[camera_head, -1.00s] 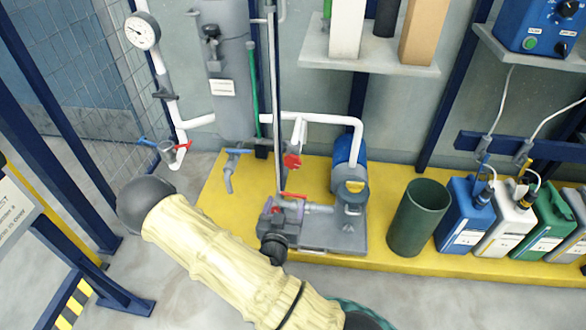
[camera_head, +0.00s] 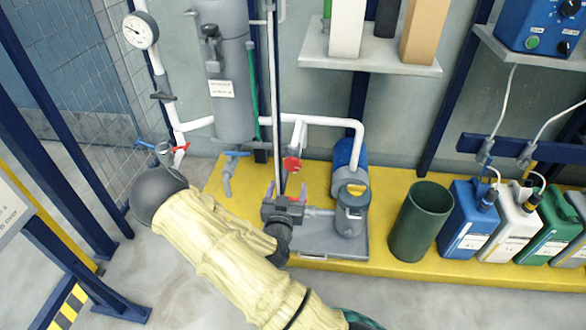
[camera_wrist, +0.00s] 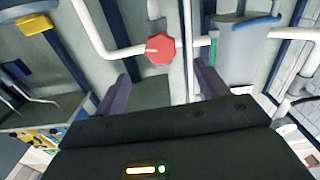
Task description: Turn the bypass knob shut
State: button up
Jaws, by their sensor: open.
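In the wrist view the knob (camera_wrist: 160,48) is face on, beyond and between the fingers. My gripper (camera_head: 286,190) is open and empty, just below the knob in the head view, with its purple fingers pointing up toward it. In the wrist view the gripper (camera_wrist: 165,78) has its fingers spread wider than the knob and apart from it.
A pump (camera_head: 350,205) stands right of my gripper, with a red lever (camera_head: 293,198) close by. A blue-handled valve (camera_head: 235,155) is at the left. A thin upright pipe (camera_head: 277,90) runs near the knob. A green bin (camera_head: 419,222) and several jugs stand right.

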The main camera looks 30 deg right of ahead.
aim_at(292, 166)
jog(key=b+x, duration=0.3)
jog(key=x, duration=0.7)
jog(key=shift+w+d, duration=0.2)
jog(key=c, duration=1)
jog(key=n+p, duration=0.2)
jog(key=shift+r+n, duration=0.2)
jog(key=shift+n, duration=0.1)
jog(key=shift+f+n+p, duration=0.2)
jog(key=shift+n+p, duration=0.6)
jog(key=shift+n, duration=0.3)
jog(key=o, duration=1)
